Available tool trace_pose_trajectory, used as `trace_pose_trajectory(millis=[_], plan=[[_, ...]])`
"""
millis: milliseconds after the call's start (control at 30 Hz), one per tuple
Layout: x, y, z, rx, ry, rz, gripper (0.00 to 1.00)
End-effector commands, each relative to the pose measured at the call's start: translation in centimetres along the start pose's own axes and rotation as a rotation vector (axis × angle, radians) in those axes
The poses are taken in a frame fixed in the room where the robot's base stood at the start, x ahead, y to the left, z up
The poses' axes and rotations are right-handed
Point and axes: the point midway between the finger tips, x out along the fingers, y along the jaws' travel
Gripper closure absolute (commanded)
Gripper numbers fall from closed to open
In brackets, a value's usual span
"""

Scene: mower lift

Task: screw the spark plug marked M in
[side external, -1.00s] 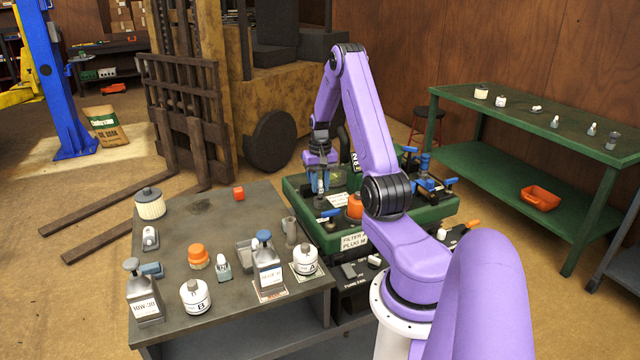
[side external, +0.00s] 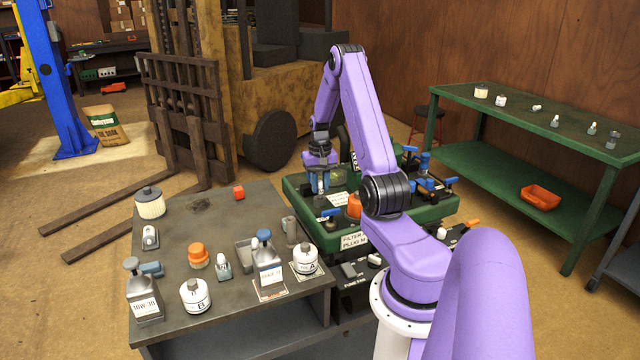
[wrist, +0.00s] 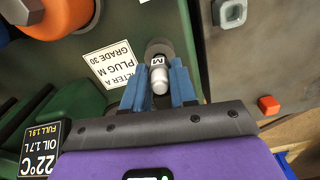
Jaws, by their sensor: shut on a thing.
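The spark plug (wrist: 159,80), pale with a dark M on its side, stands between the blue fingers of my gripper (wrist: 158,88) in the wrist view. My gripper is shut on it. A dark grey round part (wrist: 157,47) shows at the plug's far end; how deep the plug sits there is hidden. In the side view my gripper (side external: 320,186) points down over the near left part of the green mower deck (side external: 294,192). A white sign (wrist: 112,64) beside the plug reads filter A, plug M, grade 30.
An orange cap (side external: 355,206) is on the deck right of my gripper. Blue-handled parts (side external: 425,180) stand farther right. A green table (side external: 520,105) stands at far right.

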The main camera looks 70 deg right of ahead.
Motion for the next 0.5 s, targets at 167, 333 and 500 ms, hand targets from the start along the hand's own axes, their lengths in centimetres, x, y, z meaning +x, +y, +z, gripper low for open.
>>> trace_pose_trajectory(millis=[167, 333, 500], plan=[[0.7, 0.0, 0.0, 0.000, 0.000, 0.000, 1.00], [1.4, 0.0, 0.0, 0.000, -0.001, 0.000, 1.00], [2.0, 0.0, 0.0, 0.000, 0.000, 0.000, 1.00]])
